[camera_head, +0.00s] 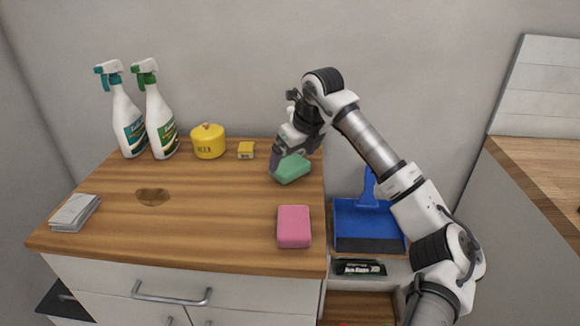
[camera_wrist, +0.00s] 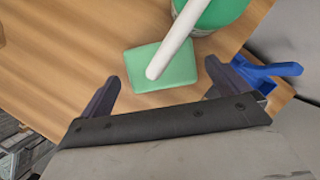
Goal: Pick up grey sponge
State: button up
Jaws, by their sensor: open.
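No plainly grey sponge shows. A green sponge (camera_head: 293,169) lies flat near the right back of the wooden counter, and it also shows in the wrist view (camera_wrist: 150,68). A pink sponge (camera_head: 294,227) lies near the right front edge. A light grey layered stack (camera_head: 75,212) lies at the left front; I cannot tell whether it is cloths or sponges. My gripper (camera_head: 288,158) is at the green sponge, pointing down. In the wrist view its open fingers (camera_wrist: 161,72) stand apart with nothing held between them. The gripper hides part of the green sponge in the head view.
A white rod (camera_wrist: 174,38) over a green round object crosses the wrist view. A blue dustpan (camera_head: 366,222) is right of the counter.

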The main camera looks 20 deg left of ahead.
aim_at(292, 166)
jog(key=shift+x, duration=1.1)
jog(key=c, duration=0.9)
jog(key=shift+o, duration=0.2)
jog(key=shift+s+r+b, duration=0.15)
jog(key=shift+r+b, duration=0.15)
jog(key=shift+r, duration=0.05)
notch_tip(292, 166, up, 6)
jog(key=shift+s+r+b, duration=0.1)
jog(key=shift+r+b, duration=0.1)
jog(key=shift+b, duration=0.15)
jog(key=s+d+b, duration=0.1)
jog(key=s, duration=0.5)
jog(key=s+d+b, duration=0.1)
jog(key=s+d, duration=0.1)
jog(key=s, duration=0.4)
jog(key=s+d+b, duration=0.2)
jog(key=s, duration=0.4)
jog(key=shift+s+d, duration=0.25)
jog(key=shift+s, duration=0.1)
